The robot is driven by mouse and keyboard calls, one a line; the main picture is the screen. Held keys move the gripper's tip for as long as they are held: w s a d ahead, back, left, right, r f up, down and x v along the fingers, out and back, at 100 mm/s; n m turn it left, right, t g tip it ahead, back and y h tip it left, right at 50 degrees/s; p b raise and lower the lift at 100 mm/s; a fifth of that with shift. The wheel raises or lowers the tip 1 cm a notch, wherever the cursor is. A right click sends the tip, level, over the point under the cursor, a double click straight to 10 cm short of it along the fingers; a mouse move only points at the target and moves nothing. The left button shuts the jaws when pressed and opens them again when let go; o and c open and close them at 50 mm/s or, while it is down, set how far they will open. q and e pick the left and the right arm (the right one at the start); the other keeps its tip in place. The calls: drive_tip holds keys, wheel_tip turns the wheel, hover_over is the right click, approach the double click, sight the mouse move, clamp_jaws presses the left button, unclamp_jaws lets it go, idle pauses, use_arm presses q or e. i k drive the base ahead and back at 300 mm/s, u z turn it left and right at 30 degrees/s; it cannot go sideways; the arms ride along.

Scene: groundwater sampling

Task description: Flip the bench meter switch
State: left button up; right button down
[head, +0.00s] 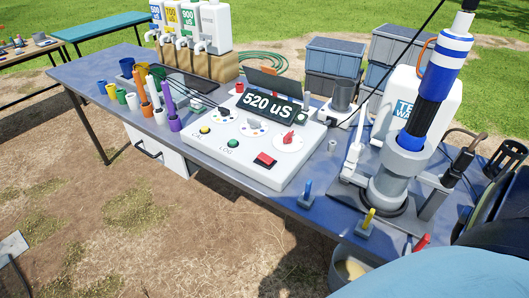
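The bench meter (238,164) is a white sloped box on the blue-grey bench, near its middle. Its raised dark display (268,105) reads "520 uS". A red rocker switch (265,160) sits at the front right of its panel; I cannot tell which way it is tipped. The panel also has a dial with a red pointer knob (289,138), a dial with a white centre (254,127), a yellow button (205,130) and a green button (233,143). Neither of my grippers shows in the head view, and nothing touches the meter.
Left of the meter stand colored cups (132,101) and an orange and a purple upright tube (171,110). Bottles (207,27) stand behind. Right of it are a grey clamp stand with a blue-striped cylinder (447,62) and small colored valves (307,189). Grey crates (334,57) lie beyond.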

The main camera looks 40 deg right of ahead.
sight(267, 160)
drive_tip(key=u, duration=0.55)
drive_tip(key=k, duration=0.65)
drive_tip(key=u, duration=0.4)
drive_tip(key=i, duration=1)
drive_tip(key=z, duration=1.25)
drive_tip(key=i, duration=0.4)
drive_tip(key=z, duration=0.4)
